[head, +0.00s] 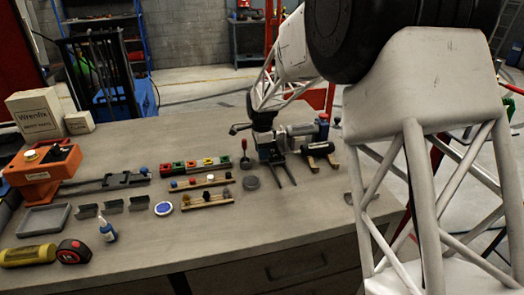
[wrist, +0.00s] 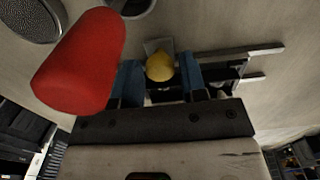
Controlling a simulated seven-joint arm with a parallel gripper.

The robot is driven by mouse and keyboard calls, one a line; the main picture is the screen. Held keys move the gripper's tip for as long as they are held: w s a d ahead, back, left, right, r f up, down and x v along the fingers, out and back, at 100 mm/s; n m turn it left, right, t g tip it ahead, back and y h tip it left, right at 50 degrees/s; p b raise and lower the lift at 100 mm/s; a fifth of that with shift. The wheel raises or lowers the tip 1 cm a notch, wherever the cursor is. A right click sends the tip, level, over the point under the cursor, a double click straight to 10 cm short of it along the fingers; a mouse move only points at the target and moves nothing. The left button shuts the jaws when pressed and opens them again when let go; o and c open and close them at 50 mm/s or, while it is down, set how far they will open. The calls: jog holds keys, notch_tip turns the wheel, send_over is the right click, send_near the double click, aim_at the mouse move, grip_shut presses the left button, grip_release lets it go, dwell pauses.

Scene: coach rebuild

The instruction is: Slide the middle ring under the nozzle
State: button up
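The prongs extend to the right there (wrist: 243,52). An orange machine (head: 42,172) stands at the far left, with a dark rail (head: 105,182) carrying dark pieces. I cannot make out for certain which part is the nozzle or the middle ring.
Knobbed wooden strips (head: 207,200) and a coloured block row (head: 195,165) lie further left.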

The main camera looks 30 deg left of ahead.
grip_shut()
jog(key=shift+w+a, duration=1.25)
jog(key=shift+o, duration=1.8)
grip_release()
jog(key=shift+r, duration=0.1)
notch_tip(320, 180, up, 8)
jog(key=shift+d, duration=0.1)
